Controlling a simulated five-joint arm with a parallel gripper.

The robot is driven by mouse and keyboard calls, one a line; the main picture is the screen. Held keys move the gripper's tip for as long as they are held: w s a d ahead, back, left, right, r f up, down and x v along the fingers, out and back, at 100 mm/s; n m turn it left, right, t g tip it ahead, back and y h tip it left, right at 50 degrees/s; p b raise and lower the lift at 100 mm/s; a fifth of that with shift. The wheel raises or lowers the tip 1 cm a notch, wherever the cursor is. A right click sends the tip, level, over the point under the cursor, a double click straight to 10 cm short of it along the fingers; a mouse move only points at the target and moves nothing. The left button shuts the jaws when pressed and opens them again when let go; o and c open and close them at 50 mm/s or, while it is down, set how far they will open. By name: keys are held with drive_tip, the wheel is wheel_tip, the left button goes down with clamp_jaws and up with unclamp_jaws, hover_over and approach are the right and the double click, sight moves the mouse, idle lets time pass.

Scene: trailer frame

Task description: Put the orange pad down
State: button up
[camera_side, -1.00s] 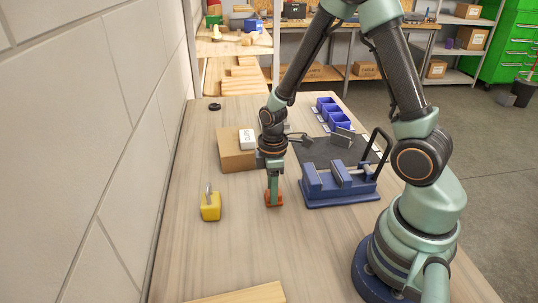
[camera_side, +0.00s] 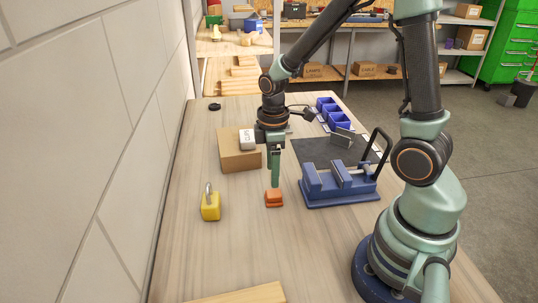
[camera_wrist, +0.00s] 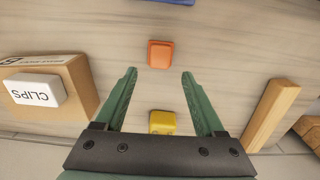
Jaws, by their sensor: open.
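The orange pad (camera_side: 274,197) lies on the wooden table, between the yellow padlock-shaped block and the blue vise. In the wrist view the orange pad (camera_wrist: 160,54) shows beyond my fingertips, roughly centred between them. My gripper (camera_side: 275,184) is open and empty, above the pad and pointing down. In the wrist view both green fingers (camera_wrist: 159,73) are spread apart with nothing between their tips.
The yellow block (camera_side: 210,207) stands left of the pad. The blue vise (camera_side: 340,187) is close on the right. A cardboard box (camera_side: 236,157) with a white CLIPS box (camera_side: 247,139) stands behind. Blue bins (camera_side: 332,115) are farther back. The table front is mostly clear.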

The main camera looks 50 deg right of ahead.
drive_tip(key=s+a+r+m+t, duration=0.1)
drive_tip(key=r+m, duration=0.3)
drive_tip(key=r, duration=0.4)
drive_tip(key=s+a+r+m+t, duration=0.2)
drive_tip(key=s+r+m+t, duration=0.1)
drive_tip(key=r, duration=0.6)
drive_tip(key=shift+s+a+m+t, duration=0.2)
drive_tip(key=shift+s+m+t, duration=0.2)
drive_tip(key=shift+m+t, duration=0.5)
